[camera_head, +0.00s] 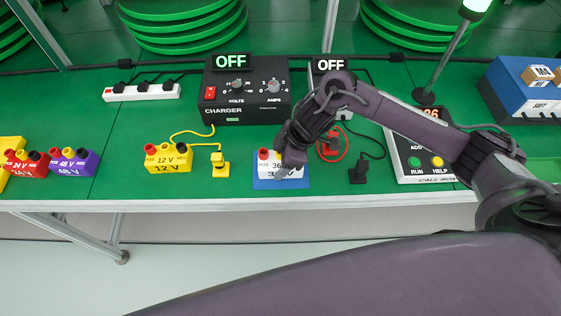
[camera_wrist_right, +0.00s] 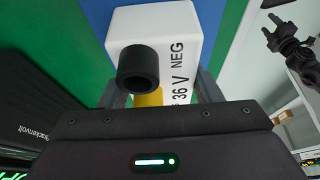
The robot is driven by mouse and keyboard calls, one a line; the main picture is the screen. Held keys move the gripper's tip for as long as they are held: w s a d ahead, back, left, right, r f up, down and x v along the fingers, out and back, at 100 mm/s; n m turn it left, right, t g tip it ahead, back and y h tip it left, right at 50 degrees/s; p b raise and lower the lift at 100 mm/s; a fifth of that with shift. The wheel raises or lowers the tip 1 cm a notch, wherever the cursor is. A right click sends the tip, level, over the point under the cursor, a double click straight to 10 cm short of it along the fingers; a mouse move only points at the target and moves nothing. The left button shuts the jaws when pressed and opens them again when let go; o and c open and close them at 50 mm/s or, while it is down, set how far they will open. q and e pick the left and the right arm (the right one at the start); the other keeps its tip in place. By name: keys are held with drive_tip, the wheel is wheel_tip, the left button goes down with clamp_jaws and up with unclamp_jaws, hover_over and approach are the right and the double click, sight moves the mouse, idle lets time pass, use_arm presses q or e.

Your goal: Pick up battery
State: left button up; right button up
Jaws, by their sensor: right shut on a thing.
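A white 36 V battery (camera_head: 268,171) with a red and a dark terminal sits on a blue pad (camera_head: 259,184) near the bench's front edge. My right gripper (camera_head: 284,163) reaches down over it from behind and is shut on it. In the right wrist view the white battery (camera_wrist_right: 185,25), marked 36 V NEG, lies between the fingers of the right gripper (camera_wrist_right: 162,92), with its black terminal facing the camera. A dark jointed part at the upper right of that view looks like my left gripper (camera_wrist_right: 290,50); its jaws are too small to read.
A yellow 12 V battery (camera_head: 168,161), a purple 48 V battery (camera_head: 74,164) and a red 24 V battery (camera_head: 27,165) stand to the left. A black charger (camera_head: 245,97) reading OFF is behind. A call box (camera_head: 407,158) and a blue bin (camera_head: 505,92) are right. Loose cables lie nearby.

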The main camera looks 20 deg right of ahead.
drive_tip(key=c, duration=0.5)
drive_tip(key=shift+w+r, duration=0.1)
drive_tip(key=shift+c, duration=0.3)
drive_tip(key=shift+r, duration=0.1)
